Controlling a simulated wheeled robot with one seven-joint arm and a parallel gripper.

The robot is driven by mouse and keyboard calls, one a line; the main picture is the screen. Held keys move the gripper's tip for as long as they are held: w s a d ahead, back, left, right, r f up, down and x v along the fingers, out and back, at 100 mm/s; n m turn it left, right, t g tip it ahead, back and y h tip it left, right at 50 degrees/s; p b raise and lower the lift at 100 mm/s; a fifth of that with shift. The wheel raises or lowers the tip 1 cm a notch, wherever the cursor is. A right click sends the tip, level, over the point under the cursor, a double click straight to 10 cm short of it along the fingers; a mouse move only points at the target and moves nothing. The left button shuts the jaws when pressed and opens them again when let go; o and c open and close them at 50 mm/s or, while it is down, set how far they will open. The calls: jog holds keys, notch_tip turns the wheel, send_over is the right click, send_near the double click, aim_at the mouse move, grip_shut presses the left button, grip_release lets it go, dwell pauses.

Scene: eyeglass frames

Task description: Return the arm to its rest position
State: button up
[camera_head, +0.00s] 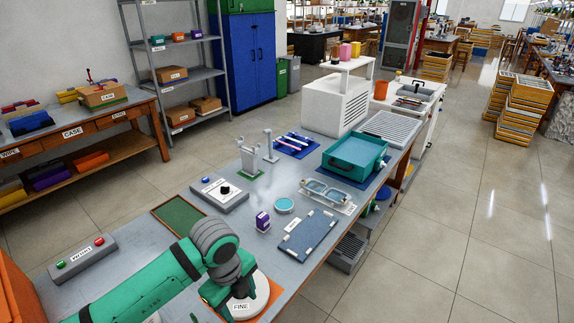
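My green arm reaches in from the bottom left over the near end of the workbench (85,275). It bends at a grey ribbed joint and drops to a green and dark end part, my gripper (226,294), in front of a white round disc labelled FINE (262,296). The fingers cannot be made out, nor whether they hold anything. A pair of eyeglass frames (327,191) lies on a pale labelled holder, farther along the bench and apart from my arm.
Near my arm are a button box (82,258), a green mat (178,216), a control box with a black knob (220,194), a purple bottle (262,221) and a blue-grey pad (308,234). A teal tray (355,155) stands farther back.

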jog(key=w+d+r+n+t+h, duration=0.3)
jog(key=d+r+n+t+h, duration=0.15)
jog(key=d, duration=0.65)
jog(key=w+d+r+n+t+h, duration=0.3)
jog(key=d+r+t, duration=0.15)
jog(key=d, duration=0.55)
jog(key=w+d+r+n+t+h, duration=0.3)
jog(key=d+r+n+h, duration=0.15)
jog(key=d, duration=0.65)
jog(key=s+a+f+n+t+y, duration=0.2)
jog(key=s+a+f+n+y, duration=0.3)
jog(key=s+f+n, duration=0.3)
jog(key=s+a+f+n+t+y, duration=0.3)
jog(key=s+a+f+n+y, duration=0.3)
jog(key=f, duration=0.3)
jog(key=s+a+f+g+y, duration=0.1)
jog(key=s+a, duration=0.3)
jog(key=s, duration=0.8)
jog(key=s+a+f+g, duration=0.1)
jog(key=s+a+f, duration=0.2)
jog(key=s, duration=1)
jog(key=shift+a+f+m+y, duration=0.2)
jog(key=shift+a+m+y, duration=0.2)
jog(key=shift+a, duration=0.85)
